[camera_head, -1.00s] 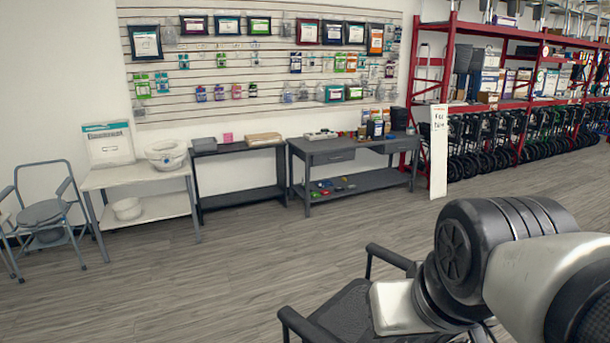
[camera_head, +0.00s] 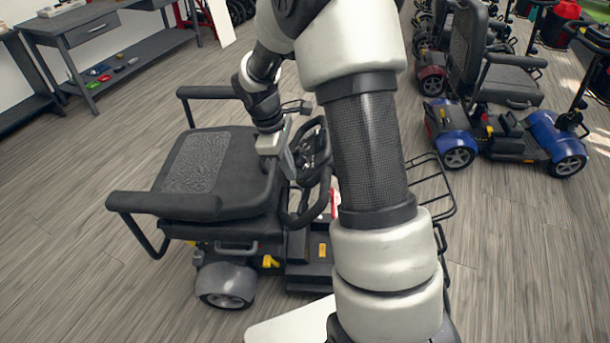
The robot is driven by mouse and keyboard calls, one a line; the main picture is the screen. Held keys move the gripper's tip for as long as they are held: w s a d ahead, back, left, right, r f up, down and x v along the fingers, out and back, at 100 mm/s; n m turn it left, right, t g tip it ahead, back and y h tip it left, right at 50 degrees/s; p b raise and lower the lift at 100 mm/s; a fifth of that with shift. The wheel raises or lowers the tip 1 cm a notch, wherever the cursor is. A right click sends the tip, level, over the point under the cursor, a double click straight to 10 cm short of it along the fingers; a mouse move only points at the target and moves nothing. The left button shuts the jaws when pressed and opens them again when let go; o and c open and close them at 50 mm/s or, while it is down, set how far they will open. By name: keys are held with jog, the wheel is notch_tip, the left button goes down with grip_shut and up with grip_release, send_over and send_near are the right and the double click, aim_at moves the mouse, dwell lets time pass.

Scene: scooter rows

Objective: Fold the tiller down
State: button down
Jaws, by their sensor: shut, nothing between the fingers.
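A grey scooter stands below me in the head view, with a black seat (camera_head: 205,170) and armrests on both sides. Its tiller (camera_head: 312,150), with a black looped handlebar (camera_head: 305,205), is beside the front edge of the seat, low and close to it. The tiller's lower part is hidden behind my arm. My gripper (camera_head: 289,166) is shut and empty, pointing down between the seat's front edge and the tiller head. It looks very close to the handlebar; I cannot tell whether they touch.
A black wire basket (camera_head: 440,190) sticks out at the scooter's front, partly behind my arm. A blue scooter (camera_head: 500,130) and a red one (camera_head: 432,80) stand at the right. A grey workbench (camera_head: 90,40) stands at the back left. The floor at left is clear.

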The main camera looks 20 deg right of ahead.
aim_at(320, 192)
jog(key=s+d+f+b, duration=0.2)
jog(key=d+f, duration=0.3)
jog(key=f, duration=0.3)
jog(key=shift+s+d+f+b, duration=0.15)
jog(key=shift+f+b, duration=0.15)
jog(key=shift+b, duration=0.4)
jog(key=shift+s+d+r+p, duration=0.15)
jog(key=shift+d+r+p, duration=0.25)
jog(key=shift+r+p, duration=0.2)
jog(key=shift+s+d+r+p, duration=0.15)
jog(key=shift+d+r+p, duration=0.25)
jog(key=shift+r+p, duration=0.15)
jog(key=shift+s+d+r, duration=0.1)
jog(key=shift+s+d, duration=0.05)
jog(key=shift+d, duration=0.15)
